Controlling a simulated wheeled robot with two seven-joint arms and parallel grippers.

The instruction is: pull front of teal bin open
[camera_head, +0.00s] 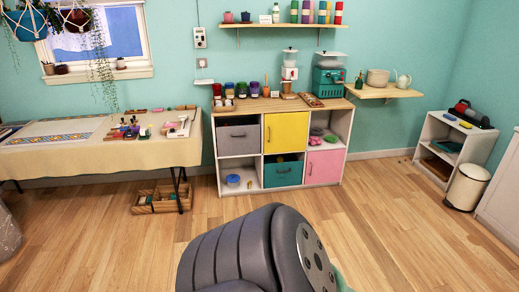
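The teal bin (283,176) sits in the lower middle compartment of the white cube cabinet (213,134) against the far wall. Its front faces me and bears a small dark handle near its top. I cannot tell whether the bin is fully pushed in. A dark grey rounded link of my own arm fills the bottom centre, between me and the cabinet, well short of the bin. Neither gripper's fingers are in view.
Around the bin are a yellow door (286,133) above, a pink door (324,167) right and an open compartment with a blue tub (233,180) left. A cloth-covered table (100,150) stands left, a cream trash can (467,187) right. The wooden floor before the cabinet is clear.

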